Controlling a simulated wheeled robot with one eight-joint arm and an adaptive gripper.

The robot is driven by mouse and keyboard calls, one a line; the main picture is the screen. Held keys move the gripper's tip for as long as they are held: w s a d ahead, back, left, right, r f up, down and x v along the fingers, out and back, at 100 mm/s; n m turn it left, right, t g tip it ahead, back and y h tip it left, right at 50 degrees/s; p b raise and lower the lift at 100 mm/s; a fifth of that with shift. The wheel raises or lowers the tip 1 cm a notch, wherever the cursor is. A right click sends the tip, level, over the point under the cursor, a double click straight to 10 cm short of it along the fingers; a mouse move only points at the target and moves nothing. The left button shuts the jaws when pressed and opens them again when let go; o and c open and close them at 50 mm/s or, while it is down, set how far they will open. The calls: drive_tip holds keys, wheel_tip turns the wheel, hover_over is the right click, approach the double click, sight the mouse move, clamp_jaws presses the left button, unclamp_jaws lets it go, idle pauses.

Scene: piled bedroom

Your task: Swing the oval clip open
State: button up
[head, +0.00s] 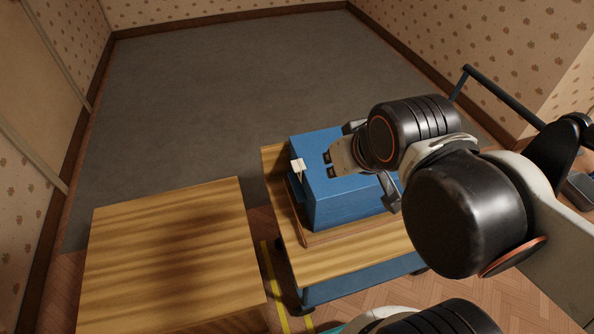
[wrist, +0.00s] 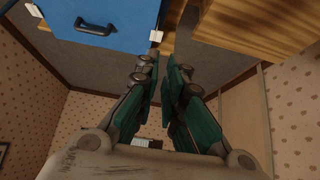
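A blue box (head: 345,208) stands on a wooden board on a cart. A small pale clip (head: 298,165) sits at its left top edge. In the wrist view the blue box (wrist: 120,12) shows a dark handle (wrist: 95,27) between two pale clips, one at the right corner (wrist: 155,36) and one at the left (wrist: 33,10). My gripper (head: 328,165) is over the box, to the right of the near clip. Its green-padded fingers (wrist: 162,68) stand a narrow gap apart, with nothing between them.
A wooden table (head: 170,255) stands left of the cart, with a narrow gap between them. The cart's wooden top (head: 350,258) shows around the box. The cart's dark handle (head: 500,92) rises behind my arm. Grey floor (head: 240,85) lies open beyond.

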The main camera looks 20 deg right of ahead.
drive_tip(key=o, duration=0.4)
drive_tip(key=shift+w+r, duration=0.2)
drive_tip(key=shift+w, duration=0.05)
drive_tip(key=o, duration=0.5)
drive_tip(key=w+n, duration=0.1)
drive_tip(key=w, duration=0.1)
drive_tip(key=w+r+n+g, duration=0.1)
drive_tip(key=w, duration=0.1)
drive_tip(key=w+n+p, duration=0.1)
drive_tip(key=n, duration=0.1)
drive_tip(key=shift+w+a+r+g, duration=0.1)
drive_tip(key=shift+w+r+g, duration=0.2)
drive_tip(key=shift+w, duration=0.1)
drive_tip(key=n+g+p, duration=0.3)
drive_tip(key=n+g, duration=0.2)
drive_tip(key=n, duration=0.9)
hover_over(294, 165)
wheel_tip(294, 165, down, 14)
wheel_tip(294, 165, down, 13)
drive_tip(key=b, duration=0.4)
drive_tip(key=shift+s, duration=0.1)
drive_tip(key=shift+c, duration=0.3)
drive_tip(key=c, duration=1.4)
